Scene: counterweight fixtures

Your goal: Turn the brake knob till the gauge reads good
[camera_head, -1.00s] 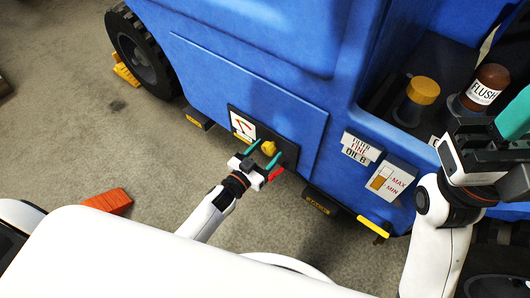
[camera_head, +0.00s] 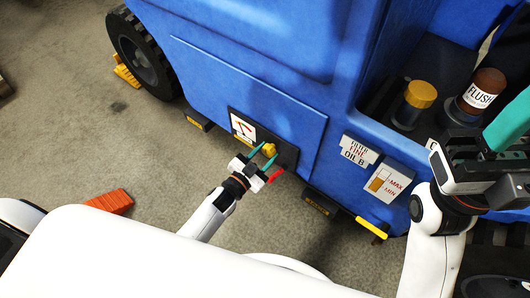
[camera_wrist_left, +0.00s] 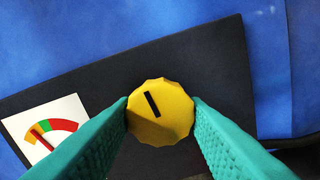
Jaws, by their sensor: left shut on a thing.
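The yellow brake knob (camera_head: 269,150) sits on a dark panel (camera_wrist_left: 210,60) on the blue machine's side. My left gripper (camera_head: 264,157) is shut on it. In the left wrist view the knob (camera_wrist_left: 160,112) is scalloped, with a black mark tilted to upper left, and a green finger touches each side. The white gauge (camera_head: 242,127) is left of the knob. In the left wrist view the gauge (camera_wrist_left: 45,122) has an orange, green and red arc; its needle points up-left, near where orange meets green. My right gripper (camera_head: 500,135) is at the right edge, its fingertips cut off.
A yellow-capped filler (camera_head: 420,93) and a brown FLUSH cap (camera_head: 487,86) stand in the machine's recess. An oil level box (camera_head: 388,182) hangs on its side. A yellow-handled lever (camera_head: 372,227) juts out below.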

